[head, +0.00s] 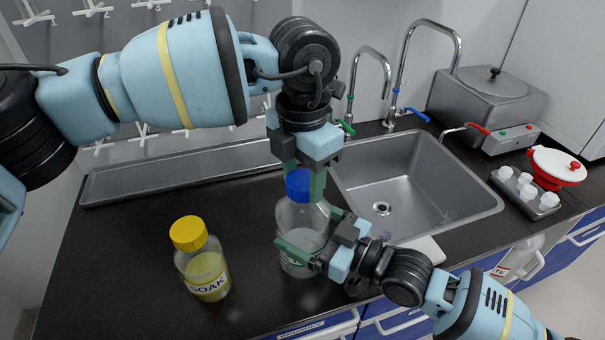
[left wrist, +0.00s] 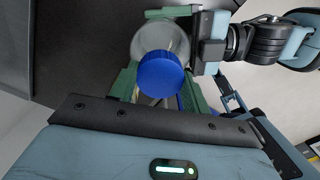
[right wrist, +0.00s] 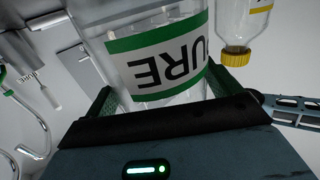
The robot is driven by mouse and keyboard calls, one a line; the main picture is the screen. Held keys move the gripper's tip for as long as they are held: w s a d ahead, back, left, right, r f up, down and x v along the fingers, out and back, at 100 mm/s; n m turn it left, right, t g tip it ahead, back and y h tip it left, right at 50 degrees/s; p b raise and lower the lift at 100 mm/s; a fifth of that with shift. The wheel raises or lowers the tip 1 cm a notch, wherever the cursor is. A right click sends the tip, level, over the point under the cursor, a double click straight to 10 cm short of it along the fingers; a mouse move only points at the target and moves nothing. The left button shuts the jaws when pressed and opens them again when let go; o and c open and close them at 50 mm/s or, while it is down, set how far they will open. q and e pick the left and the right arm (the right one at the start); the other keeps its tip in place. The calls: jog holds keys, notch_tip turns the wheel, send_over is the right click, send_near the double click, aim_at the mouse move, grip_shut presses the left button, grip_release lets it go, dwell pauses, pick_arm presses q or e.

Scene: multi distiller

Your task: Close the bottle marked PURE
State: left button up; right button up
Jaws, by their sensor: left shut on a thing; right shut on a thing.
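The PURE bottle (head: 301,222) is clear with a green-edged label and stands upright on the dark counter, left of the sink. Its label (right wrist: 165,62) shows in the right wrist view. A blue cap (head: 299,185) is at the bottle's mouth; it also shows in the left wrist view (left wrist: 160,74). Whether it is fully seated cannot be told. My left gripper (head: 303,180) points down from above and is shut on the blue cap. My right gripper (head: 318,240) comes from the front right and is shut on the bottle's body.
The SOAK bottle (head: 206,272) with a yellow cap stands left of the PURE bottle. A steel sink (head: 455,205) with taps lies to the right. Beyond it are a metal water bath (head: 485,105) and a grey rack (head: 525,193). A long steel trough (head: 185,172) runs along the back.

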pick_arm(q)
jog(key=shift+m, duration=0.8)
jog(key=o, duration=1.1)
jog(key=shift+o, duration=0.2)
jog(key=shift+r, duration=0.15)
notch_tip(320, 180, up, 12)
pick_arm(e)
jog(key=o, duration=1.6)
jog(key=shift+d, duration=0.1)
